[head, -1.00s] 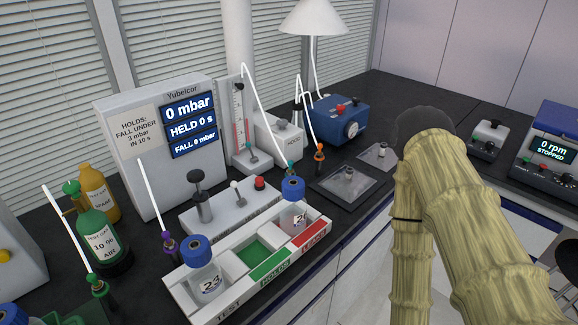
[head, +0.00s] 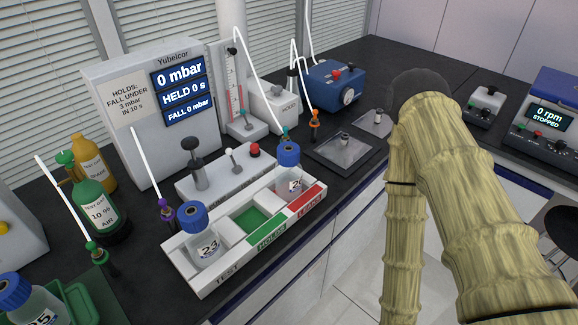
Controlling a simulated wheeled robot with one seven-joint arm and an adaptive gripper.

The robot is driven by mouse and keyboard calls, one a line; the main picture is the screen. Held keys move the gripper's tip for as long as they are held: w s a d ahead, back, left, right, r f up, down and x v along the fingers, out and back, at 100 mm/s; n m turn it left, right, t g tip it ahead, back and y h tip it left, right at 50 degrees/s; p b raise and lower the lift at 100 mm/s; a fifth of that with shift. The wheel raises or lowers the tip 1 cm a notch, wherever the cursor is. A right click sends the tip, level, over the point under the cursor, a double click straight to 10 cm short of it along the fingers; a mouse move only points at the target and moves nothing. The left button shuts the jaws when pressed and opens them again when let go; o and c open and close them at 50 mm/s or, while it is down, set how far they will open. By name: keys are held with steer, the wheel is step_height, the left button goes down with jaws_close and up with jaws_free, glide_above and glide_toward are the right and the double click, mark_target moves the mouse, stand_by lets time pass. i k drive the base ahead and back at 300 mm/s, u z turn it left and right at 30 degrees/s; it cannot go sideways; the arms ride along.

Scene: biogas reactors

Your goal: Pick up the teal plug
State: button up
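The teal plug (head: 285,132) is at the lower end of a white tube that arcs down from the flow meter (head: 236,95). It stands just behind the blue-capped bottle (head: 288,155) at the right of the white tray (head: 205,285), and that cap partly hides its lower part. My arm, with a bamboo-like covering, fills the right side of the head view, to the right of the plug and apart from it. My gripper is not visible, so its opening and anything in it cannot be seen.
An orange plug (head: 315,122), a purple plug (head: 166,212) and a green plug (head: 95,250) stand nearby on tubes. The Yubelcor box (head: 120,130) stands behind a white valve block (head: 225,180). Dark metal plates (head: 338,152) lie right of the teal plug.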

mark_target(285, 129)
steer(key=z, duration=0.05)
steer(key=k, duration=0.5)
steer(key=z, duration=1.9)
steer(key=i, duration=2.45)
steer(key=u, duration=3.95)
